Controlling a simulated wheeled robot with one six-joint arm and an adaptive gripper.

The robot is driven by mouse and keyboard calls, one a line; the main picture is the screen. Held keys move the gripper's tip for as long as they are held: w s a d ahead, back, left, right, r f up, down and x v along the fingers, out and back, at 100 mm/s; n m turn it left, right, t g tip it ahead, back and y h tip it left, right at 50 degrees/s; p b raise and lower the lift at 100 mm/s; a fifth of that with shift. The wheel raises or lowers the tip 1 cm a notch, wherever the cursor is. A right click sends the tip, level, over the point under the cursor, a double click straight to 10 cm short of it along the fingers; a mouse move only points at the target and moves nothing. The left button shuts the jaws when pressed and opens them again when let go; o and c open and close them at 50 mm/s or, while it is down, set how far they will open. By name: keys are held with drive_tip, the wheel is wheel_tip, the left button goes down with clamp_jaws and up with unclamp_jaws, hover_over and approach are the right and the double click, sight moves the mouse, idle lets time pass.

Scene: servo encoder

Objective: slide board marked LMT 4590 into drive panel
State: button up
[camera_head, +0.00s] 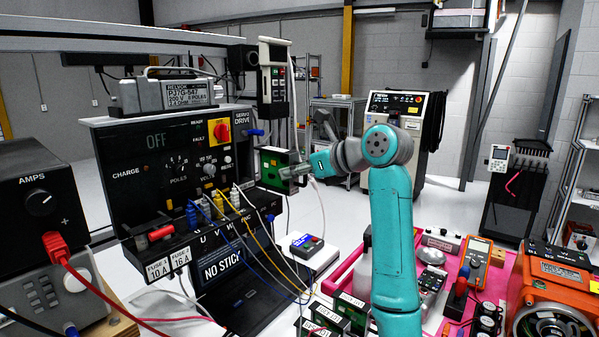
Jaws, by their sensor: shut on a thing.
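The drive panel (135,150) is a black front with an OFF display, a CHARGE lamp, knobs and a red-and-yellow switch. My gripper (292,170) is to the right of the panel, shut on a green board (271,158) with a dark edge. The board stands upright close to the panel's right end. I cannot tell whether it touches the panel or is partly inside it. Its marking is not legible here, and the fingers cover part of it.
Blue, yellow and white leads (235,232) hang from the panel's lower front. Other green boards (350,313) stand at the bottom centre, beside a pink tray (455,270) of tools. A handheld unit (270,80) hangs above the held board. An orange motor (555,290) is at right.

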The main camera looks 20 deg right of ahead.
sight(284, 151)
drive_tip(key=shift+w+a+f, duration=0.1)
drive_tip(key=shift+w+a, duration=1.3)
drive_tip(key=shift+w, duration=0.5)
drive_tip(key=shift+w+a+r, duration=0.1)
drive_tip(key=shift+w+a, duration=1.25)
drive_tip(key=shift+w, duration=0.55)
drive_tip(key=shift+w+a+f, duration=0.1)
drive_tip(key=shift+w+a, duration=1.3)
drive_tip(key=shift+w, duration=0.5)
drive_tip(key=o, duration=1.1)
drive_tip(key=shift+o, duration=0.2)
drive_tip(key=shift+f, duration=0.1)
drive_tip(key=v, duration=1.2)
drive_tip(key=shift+d+f, duration=0.1)
drive_tip(key=shift+d, duration=0.05)
